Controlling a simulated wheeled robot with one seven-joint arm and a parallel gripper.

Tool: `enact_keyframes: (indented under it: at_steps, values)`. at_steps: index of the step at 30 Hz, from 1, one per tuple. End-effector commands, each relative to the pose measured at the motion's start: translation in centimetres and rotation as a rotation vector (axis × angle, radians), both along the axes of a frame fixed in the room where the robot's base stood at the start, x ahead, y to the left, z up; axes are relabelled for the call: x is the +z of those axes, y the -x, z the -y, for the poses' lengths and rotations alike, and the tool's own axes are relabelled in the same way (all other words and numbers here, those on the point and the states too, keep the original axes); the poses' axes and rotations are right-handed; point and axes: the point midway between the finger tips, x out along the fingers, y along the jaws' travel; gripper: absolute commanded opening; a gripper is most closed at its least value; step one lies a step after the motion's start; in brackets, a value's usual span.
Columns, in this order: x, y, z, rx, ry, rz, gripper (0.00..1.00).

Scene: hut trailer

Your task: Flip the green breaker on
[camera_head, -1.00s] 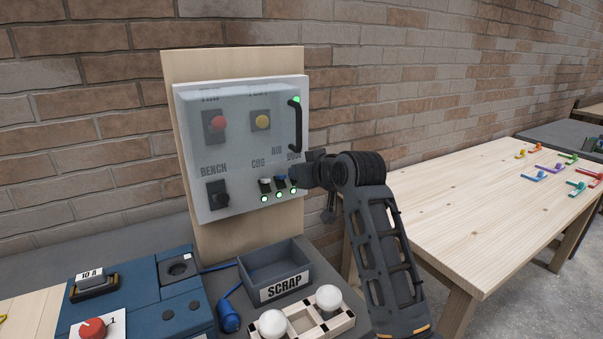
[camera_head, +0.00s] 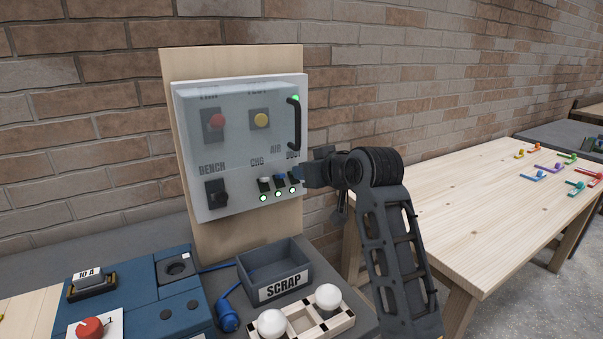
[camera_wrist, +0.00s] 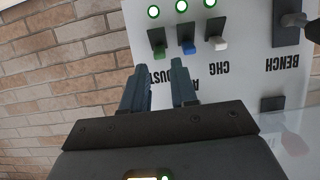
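The green breaker (camera_wrist: 157,42) is the leftmost of three small switches in the wrist view, above the DUST label, beside a blue breaker (camera_wrist: 188,42) and a white breaker (camera_wrist: 217,42). A green lamp (camera_wrist: 153,12) is lit beside the green breaker; the other two lamps are lit too. My gripper (camera_wrist: 160,75) is open and empty, its fingertips apart and just short of the green breaker in the picture. In the head view my gripper (camera_head: 309,175) is at the panel's lower right edge, and the green breaker is small and dark beside it.
The grey panel (camera_head: 235,205) stands on a wooden board, with a translucent cover and black handle (camera_head: 294,125) above the breakers. Below are a SCRAP bin (camera_head: 283,288) and a rack with white balls. A wooden table (camera_head: 470,215) stands at right.

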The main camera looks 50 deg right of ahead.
Motion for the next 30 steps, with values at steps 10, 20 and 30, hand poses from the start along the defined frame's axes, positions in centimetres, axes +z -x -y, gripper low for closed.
enact_keyframes:
  at_steps: [10,20,30]
  values:
    - [1.4,3.6,-1.0,0.0,0.0,0.0,0.28]
    - [1.5,3.7,-1.1,0.0,0.0,-0.001,0.28]
    - [1.1,3.8,-1.3,0.001,-0.001,-0.002,0.28]
